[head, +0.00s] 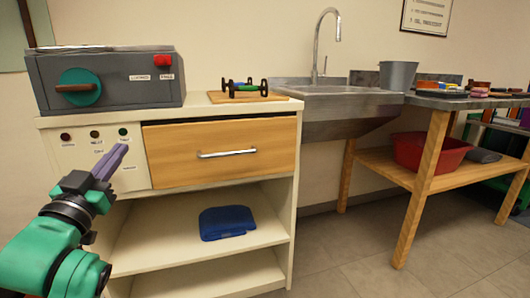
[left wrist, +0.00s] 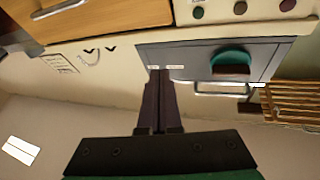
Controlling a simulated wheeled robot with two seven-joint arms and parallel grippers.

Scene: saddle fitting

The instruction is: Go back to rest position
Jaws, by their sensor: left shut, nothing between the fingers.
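My left gripper (head: 112,162) is in the lower left of the head view, in front of the cabinet's button panel. Its purple-grey fingers are together with nothing between them. In the left wrist view its fingers (left wrist: 160,95) point at the grey machine, which appears upside down. My right gripper is in neither view.
A grey machine (head: 120,92) with a teal knob sits on the cream cabinet (head: 120,222), close to my left gripper. The cabinet has a wooden drawer (head: 220,158) and a blue folded cloth (head: 227,222). A sink (head: 330,100) and workbench (head: 435,160) stand right. Floor there is clear.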

